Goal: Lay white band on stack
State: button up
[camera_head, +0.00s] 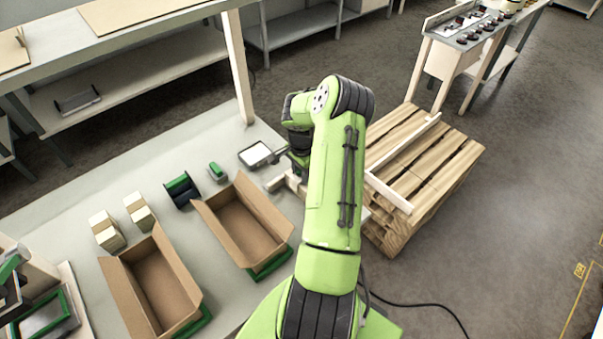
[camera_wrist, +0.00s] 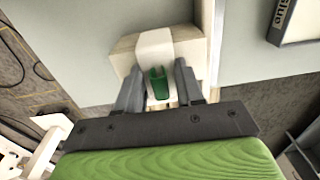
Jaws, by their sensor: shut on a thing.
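In the wrist view, my gripper (camera_wrist: 158,78) is shut on a white band (camera_wrist: 157,48) with a green tab (camera_wrist: 158,84) between the fingers. The band lies over or just above the middle of a cream stack (camera_wrist: 127,55); I cannot tell whether they touch. The stack's two ends show on either side of the band. In the head view, my arm hides most of the gripper and the band, and a pale block that may be this stack (camera_head: 275,184) shows at the table's right edge.
Two cream stacks (camera_head: 106,232) stand at the left of the grey table (camera_head: 95,195), near two open cardboard boxes (camera_head: 240,228). A black-and-green holder (camera_head: 182,191), a small green item (camera_head: 217,172) and a dark-rimmed tray (camera_head: 256,155) lie behind. A wooden pallet stack (camera_head: 430,165) stands right.

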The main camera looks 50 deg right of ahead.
jog(key=shift+s+a+f, duration=0.25)
jog(key=shift+s+f, duration=0.05)
jog(key=shift+f, duration=0.4)
jog(key=o, duration=1)
jog(key=shift+w, duration=0.1)
jog(key=r, duration=1.7)
jog(key=shift+w+d+r, duration=0.1)
jog(key=shift+w, duration=0.25)
